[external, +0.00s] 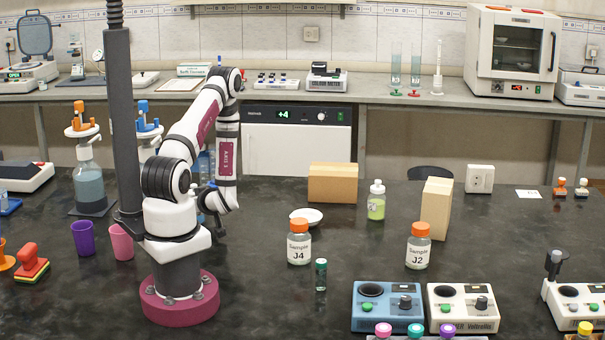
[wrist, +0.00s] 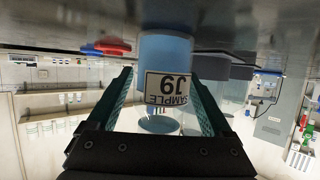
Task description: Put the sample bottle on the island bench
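In the wrist view, which is upside down, a clear bottle labelled "SAMPLE J9" (wrist: 165,52) with blue liquid stands on a dark surface. My gripper (wrist: 161,74) is open, with one finger on each side of the bottle. A narrow gap shows beside the left finger; contact on the right is unclear. In the external view my gripper (external: 208,193) is low over the dark bench (external: 270,270), behind my base, and the J9 label is hidden there. Orange-capped bottles Sample J4 (external: 299,247) and Sample J2 (external: 418,250) stand upright on this bench.
Purple (external: 83,237) and pink (external: 121,243) cups stand left of my base. A back bench (external: 390,92) runs along the wall.

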